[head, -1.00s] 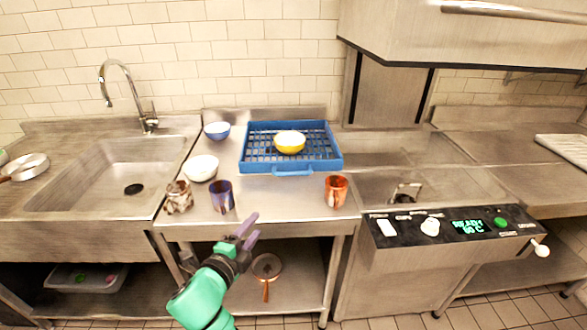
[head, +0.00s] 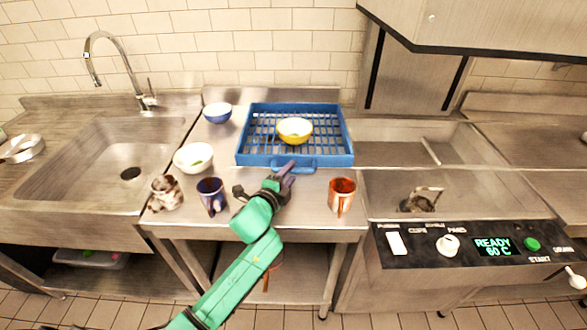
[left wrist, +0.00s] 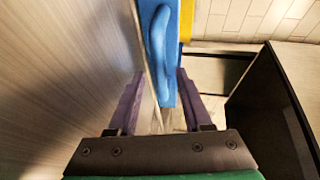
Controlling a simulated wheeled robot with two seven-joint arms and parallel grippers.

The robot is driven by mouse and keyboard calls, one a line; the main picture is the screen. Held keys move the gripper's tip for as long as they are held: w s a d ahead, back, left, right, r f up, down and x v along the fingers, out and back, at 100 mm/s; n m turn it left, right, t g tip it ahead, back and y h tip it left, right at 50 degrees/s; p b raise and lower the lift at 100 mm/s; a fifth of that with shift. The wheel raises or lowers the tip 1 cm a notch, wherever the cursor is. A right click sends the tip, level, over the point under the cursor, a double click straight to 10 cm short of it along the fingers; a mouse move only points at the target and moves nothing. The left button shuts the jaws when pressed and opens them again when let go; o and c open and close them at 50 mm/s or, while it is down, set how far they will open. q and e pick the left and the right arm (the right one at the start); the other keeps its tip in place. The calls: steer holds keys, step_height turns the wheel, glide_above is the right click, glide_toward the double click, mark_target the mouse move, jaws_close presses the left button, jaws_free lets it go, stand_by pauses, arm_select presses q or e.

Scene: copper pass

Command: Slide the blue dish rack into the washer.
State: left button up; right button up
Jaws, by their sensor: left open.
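The blue dish rack (head: 345,142) lies on the steel counter in the head view, with a yellow bowl (head: 294,131) standing in it. Its front handle (head: 294,165) faces me. My left gripper (head: 287,172) is open at this handle. In the left wrist view the purple fingers (left wrist: 158,88) stand apart and the blue rack handle (left wrist: 157,45) lies ahead, in line with the gap between them. I cannot tell whether they touch it. The washer (head: 400,157) is to the right of the rack, its hood (head: 480,30) raised and its display reading READY 60 C. My right gripper is not in view.
A navy mug (head: 211,195), a stained mug (head: 166,193) and a white bowl (head: 194,157) stand left of my arm. A blue bowl (head: 218,113) is behind them. A red-brown mug (head: 342,194) stands right of my gripper, near the counter edge. The sink (head: 60,175) is further left.

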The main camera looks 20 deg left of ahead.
arm_select(q)
steer(key=shift+x, duration=1.2)
jaws_close()
steer(key=shift+f, duration=0.1)
stand_by(0.4)
